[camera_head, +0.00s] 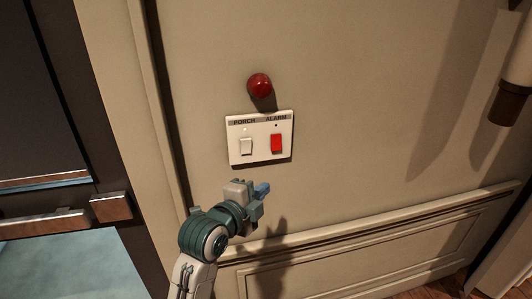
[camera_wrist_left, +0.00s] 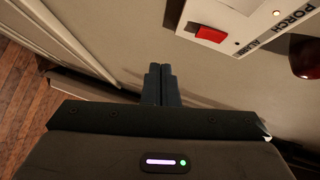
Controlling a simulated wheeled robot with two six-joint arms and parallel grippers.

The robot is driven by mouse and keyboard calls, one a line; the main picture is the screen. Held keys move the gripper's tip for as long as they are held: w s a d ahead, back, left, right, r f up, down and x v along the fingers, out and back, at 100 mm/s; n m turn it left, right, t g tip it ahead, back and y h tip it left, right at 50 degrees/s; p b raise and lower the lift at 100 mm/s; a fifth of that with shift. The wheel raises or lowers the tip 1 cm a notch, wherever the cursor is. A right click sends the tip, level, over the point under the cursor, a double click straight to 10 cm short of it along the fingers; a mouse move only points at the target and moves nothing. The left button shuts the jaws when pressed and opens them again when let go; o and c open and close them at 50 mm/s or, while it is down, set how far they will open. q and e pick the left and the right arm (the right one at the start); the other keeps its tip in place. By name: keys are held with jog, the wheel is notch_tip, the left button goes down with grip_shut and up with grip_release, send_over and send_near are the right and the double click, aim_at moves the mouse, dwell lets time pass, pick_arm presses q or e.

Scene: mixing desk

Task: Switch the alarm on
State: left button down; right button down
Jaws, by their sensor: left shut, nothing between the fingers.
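A white switch plate (camera_head: 237,155) is on the beige wall, with a white rocker labelled PORCH (camera_head: 246,146) on the left and a red rocker labelled ALARM (camera_head: 277,143) on the right. A small light above the PORCH rocker is lit; the dot above ALARM looks dark. A dark red dome lamp (camera_head: 259,85) sits above the plate and looks unlit. My left gripper (camera_head: 262,189) is shut and empty, below the plate and apart from it. In the left wrist view its closed fingers (camera_wrist_left: 160,84) point toward the wall, with the red rocker (camera_wrist_left: 212,33) at the upper right.
A wall moulding (camera_head: 370,222) runs below the plate. A dark door or window frame with a handle bar (camera_head: 110,207) is at the left. A brown and white cylinder (camera_head: 508,102) hangs at the right edge.

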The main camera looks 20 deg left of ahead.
aim_at(281, 148)
pick_arm(q)
jog(key=s+r+m+t, duration=0.1)
jog(key=s+r, duration=0.2)
jog(key=r, duration=0.2)
jog(key=shift+r, duration=0.2)
pick_arm(e)
jog(key=shift+w, duration=0.5)
pick_arm(q)
jog(key=shift+w, duration=0.1)
pick_arm(e)
jog(key=shift+r, duration=0.1)
